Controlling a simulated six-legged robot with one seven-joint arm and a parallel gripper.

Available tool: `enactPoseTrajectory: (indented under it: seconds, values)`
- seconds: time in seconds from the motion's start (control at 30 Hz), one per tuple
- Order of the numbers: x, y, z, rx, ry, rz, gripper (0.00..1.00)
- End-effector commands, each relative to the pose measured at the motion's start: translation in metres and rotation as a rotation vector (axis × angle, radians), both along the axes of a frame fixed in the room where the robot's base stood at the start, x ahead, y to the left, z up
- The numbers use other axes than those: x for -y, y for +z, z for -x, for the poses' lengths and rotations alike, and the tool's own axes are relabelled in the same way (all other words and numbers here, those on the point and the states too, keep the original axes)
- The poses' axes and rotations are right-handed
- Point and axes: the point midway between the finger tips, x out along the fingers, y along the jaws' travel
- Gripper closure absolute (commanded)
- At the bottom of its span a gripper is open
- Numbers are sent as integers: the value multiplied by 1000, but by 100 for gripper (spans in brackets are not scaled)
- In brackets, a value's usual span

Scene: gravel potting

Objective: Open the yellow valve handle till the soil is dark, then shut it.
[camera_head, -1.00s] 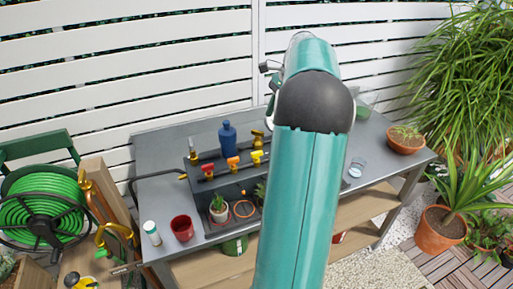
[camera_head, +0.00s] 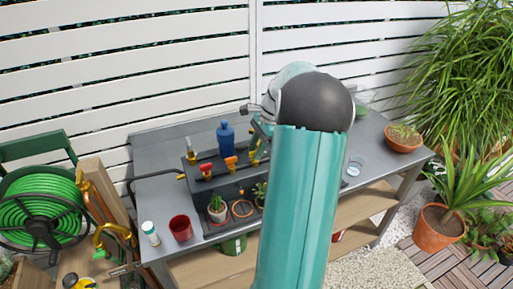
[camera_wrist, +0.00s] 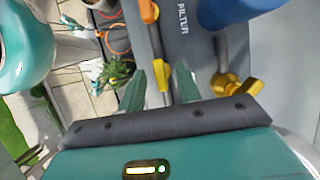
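The yellow valve handle (camera_wrist: 161,72) shows in the wrist view between the two green fingers of my gripper (camera_wrist: 159,76), with a visible space on each side. My gripper is open and I see no clear contact. In the head view the yellow handle (camera_head: 254,158) is the right one of three on the bench manifold, and my gripper (camera_head: 260,142) is right at it, partly hidden by my arm. A small plant (camera_head: 261,189) sits below; it also shows in the wrist view (camera_wrist: 116,70). Its soil is too small and covered to judge.
A red handle (camera_head: 206,168) and an orange handle (camera_head: 231,162) sit left of the yellow one. A blue bottle (camera_head: 225,139) stands behind them, with a brass fitting (camera_wrist: 238,86) near it. A cactus pot (camera_head: 217,209), red cup (camera_head: 181,228) and glass (camera_head: 355,166) are on the bench.

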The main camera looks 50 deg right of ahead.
Motion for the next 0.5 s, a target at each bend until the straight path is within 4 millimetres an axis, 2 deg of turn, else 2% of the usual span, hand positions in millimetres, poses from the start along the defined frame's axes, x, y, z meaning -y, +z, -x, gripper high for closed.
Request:
enactPoseTrajectory:
  seconds: [0.1,0.3,0.5]
  values:
    - [0,0,0,0,0,0,66]
    - [0,0,0,0,0,0,100]
    - [0,0,0,-1,4,0,100]
